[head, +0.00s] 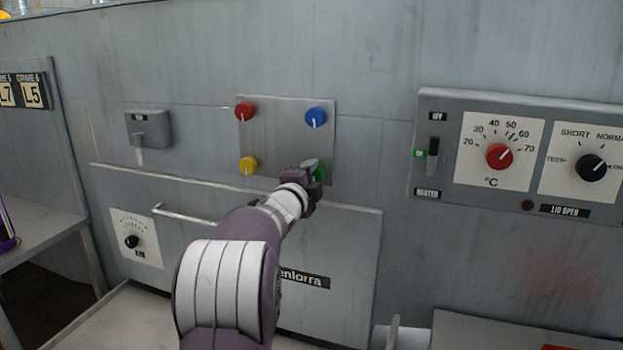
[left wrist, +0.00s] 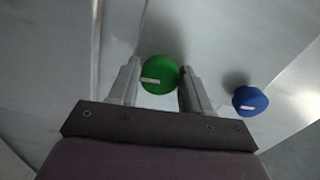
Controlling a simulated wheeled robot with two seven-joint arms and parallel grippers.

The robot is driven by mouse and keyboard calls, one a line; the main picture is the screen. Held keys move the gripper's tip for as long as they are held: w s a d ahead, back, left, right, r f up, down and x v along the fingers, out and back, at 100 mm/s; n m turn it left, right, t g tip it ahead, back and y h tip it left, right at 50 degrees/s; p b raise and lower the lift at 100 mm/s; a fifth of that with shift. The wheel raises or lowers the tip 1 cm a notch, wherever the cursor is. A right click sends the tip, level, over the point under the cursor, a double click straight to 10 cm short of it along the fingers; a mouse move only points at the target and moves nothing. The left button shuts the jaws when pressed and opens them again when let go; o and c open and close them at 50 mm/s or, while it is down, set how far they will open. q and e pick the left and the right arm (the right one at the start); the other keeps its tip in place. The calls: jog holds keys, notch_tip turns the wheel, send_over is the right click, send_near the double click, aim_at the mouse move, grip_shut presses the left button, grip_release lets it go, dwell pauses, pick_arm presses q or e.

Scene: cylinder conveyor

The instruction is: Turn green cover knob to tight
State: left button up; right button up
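The green knob (head: 320,174) is at the lower right of a small grey panel (head: 285,135), partly hidden behind my left gripper (head: 311,176) in the head view. In the left wrist view, the round green knob (left wrist: 160,75) with a white pointer line lies between the two fingertips of my left gripper (left wrist: 160,72). The fingers are apart, one on each side of the knob. A firm grip on it does not show. The knob's pointer points left in the wrist view. My right gripper is not in view.
A red knob (head: 244,111), a blue knob (head: 316,117) and a yellow knob (head: 248,165) share the panel. A control box (head: 430,185) with dials is at the right. A handle (head: 185,214) juts out below left. A lever switch (head: 148,128) is at the left.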

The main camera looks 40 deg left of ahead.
pick_arm(q)
jog(key=shift+o, duration=1.2)
jog(key=v, duration=1.2)
jog(key=shift+s+b, duration=0.3)
jog(key=shift+s, duration=0.05)
jog(key=shift+d, duration=0.1)
